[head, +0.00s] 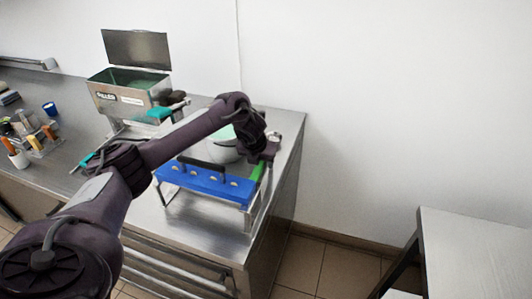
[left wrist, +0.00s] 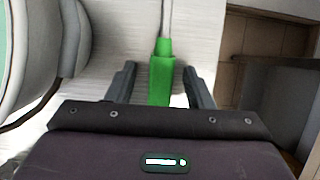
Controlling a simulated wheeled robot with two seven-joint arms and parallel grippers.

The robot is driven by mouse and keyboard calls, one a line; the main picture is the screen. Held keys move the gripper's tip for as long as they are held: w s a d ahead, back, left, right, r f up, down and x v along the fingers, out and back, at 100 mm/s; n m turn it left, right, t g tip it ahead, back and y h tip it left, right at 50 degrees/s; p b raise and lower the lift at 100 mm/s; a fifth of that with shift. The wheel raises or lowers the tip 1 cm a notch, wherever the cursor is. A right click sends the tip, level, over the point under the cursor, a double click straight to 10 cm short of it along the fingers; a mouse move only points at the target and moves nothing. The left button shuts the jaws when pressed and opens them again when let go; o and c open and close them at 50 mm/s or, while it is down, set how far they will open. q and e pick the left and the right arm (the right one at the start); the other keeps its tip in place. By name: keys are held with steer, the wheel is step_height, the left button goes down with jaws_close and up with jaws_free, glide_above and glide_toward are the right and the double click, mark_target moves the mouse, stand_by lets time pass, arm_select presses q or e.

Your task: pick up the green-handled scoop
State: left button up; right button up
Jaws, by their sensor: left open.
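The scoop's green handle (left wrist: 161,78) stands between the two open fingers of my left gripper (left wrist: 160,85) in the left wrist view. There is a gap on each side of it, and its thin metal shaft runs up to the top edge. In the head view the green handle (head: 257,171) shows at the right end of a blue rack, just below my left gripper (head: 268,152). The scoop's bowl is not clearly visible. My right gripper is not in view.
The blue rack (head: 205,182) with a black handle stands on the steel counter (head: 290,140). A pale round container (head: 221,150) is behind it, close beside my left gripper. Another table (head: 480,245) is at right.

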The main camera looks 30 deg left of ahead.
arm_select(q)
jaws_close()
stand_by(0.3)
steer(key=shift+r, duration=0.1)
